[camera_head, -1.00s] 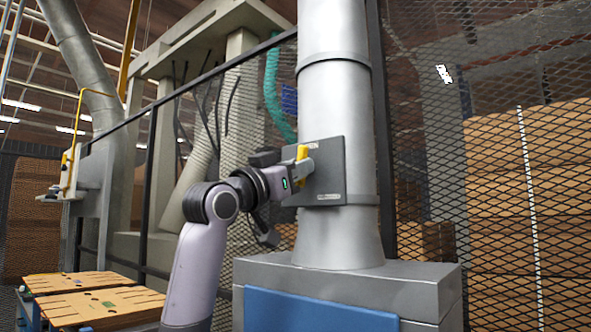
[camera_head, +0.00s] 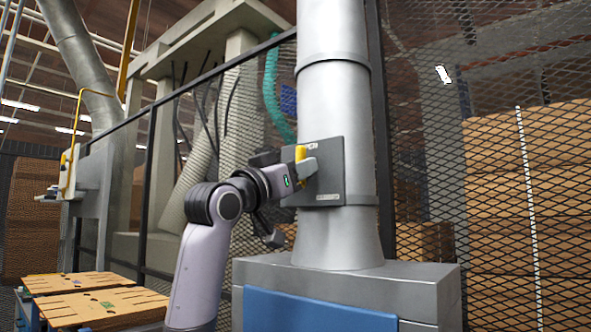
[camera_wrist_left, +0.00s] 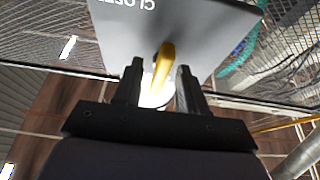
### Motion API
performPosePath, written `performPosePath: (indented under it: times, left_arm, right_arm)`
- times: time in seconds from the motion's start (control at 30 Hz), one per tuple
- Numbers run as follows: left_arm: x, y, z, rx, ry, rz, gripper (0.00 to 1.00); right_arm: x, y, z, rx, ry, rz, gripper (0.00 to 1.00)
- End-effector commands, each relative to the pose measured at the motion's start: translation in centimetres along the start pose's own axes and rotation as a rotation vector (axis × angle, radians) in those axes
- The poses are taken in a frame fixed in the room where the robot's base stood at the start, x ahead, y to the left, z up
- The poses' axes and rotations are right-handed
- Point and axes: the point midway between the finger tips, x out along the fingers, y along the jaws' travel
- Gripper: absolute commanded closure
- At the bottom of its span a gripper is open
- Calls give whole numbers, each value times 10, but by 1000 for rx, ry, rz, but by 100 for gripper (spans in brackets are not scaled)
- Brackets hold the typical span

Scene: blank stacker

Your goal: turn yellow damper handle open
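The yellow damper handle (camera_head: 300,153) stands about upright on a grey square plate (camera_head: 331,182) fixed to a large vertical metal duct. My left gripper (camera_head: 306,168) is at the handle, and its finger hides the handle's lower part. In the left wrist view the yellow handle (camera_wrist_left: 163,66) lies between the two dark fingers of my left gripper (camera_wrist_left: 160,80). Gaps show beside it, so the fingers are open around it. My right gripper is out of view.
The duct (camera_head: 333,100) rises from a grey and blue cabinet (camera_head: 350,285). Black mesh fencing (camera_head: 490,200) stands behind it, with stacked brown boards beyond. Wooden panels (camera_head: 95,305) lie at the lower left. Open space lies left of the duct, in front of the fence.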

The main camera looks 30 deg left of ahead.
Motion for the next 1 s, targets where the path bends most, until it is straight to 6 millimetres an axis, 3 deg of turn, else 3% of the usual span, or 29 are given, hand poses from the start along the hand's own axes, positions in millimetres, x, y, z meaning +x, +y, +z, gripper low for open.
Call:
performPosePath:
  times: [0.27,0.7,1.0]
  left_arm:
    - [-10,-1,1,1,3,-1,59]
    - [-68,0,1,1,2,0,59]
    - [-72,0,0,0,0,0,59]
  right_arm:
    - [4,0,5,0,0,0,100]
    - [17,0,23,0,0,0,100]
    - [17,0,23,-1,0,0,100]
